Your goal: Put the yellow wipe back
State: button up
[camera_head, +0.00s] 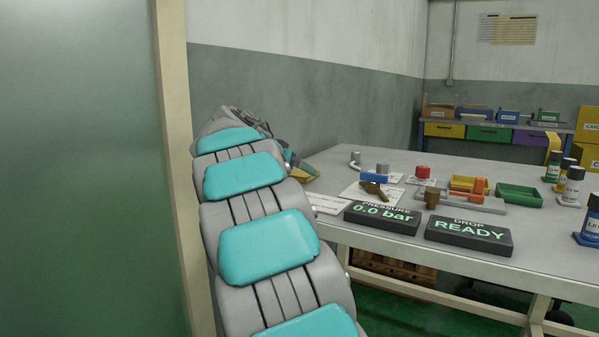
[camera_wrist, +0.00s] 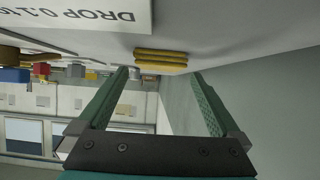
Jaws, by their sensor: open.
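The yellow wipe (camera_wrist: 160,62) looks like a flat folded stack of several layers. It lies on the grey table (camera_wrist: 225,40), close to a white printed sheet, and the wrist picture appears upside down. My gripper (camera_wrist: 160,76) is open, its two green fingers apart and pointing toward the wipe. The wipe appears between the fingertips in the picture; I cannot tell the exact distance, and nothing is held. In the head view, a yellow piece (camera_head: 305,173), likely the wipe, shows beside my arm's far end at the table's left corner. My arm hides most of the gripper there.
The pressure display (camera_head: 382,217) and the drop display (camera_head: 469,236) stand at the table's front. Behind them are a yellow tray (camera_head: 462,184), a green tray (camera_head: 519,195) and small fittings. Bottles (camera_head: 572,186) stand at the right. A pale post (camera_head: 176,120) rises left of my arm.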

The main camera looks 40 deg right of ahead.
jog(key=v, duration=0.9)
jog(key=shift+a+r, duration=0.1)
jog(key=shift+s, duration=0.1)
jog(key=shift+a, duration=0.1)
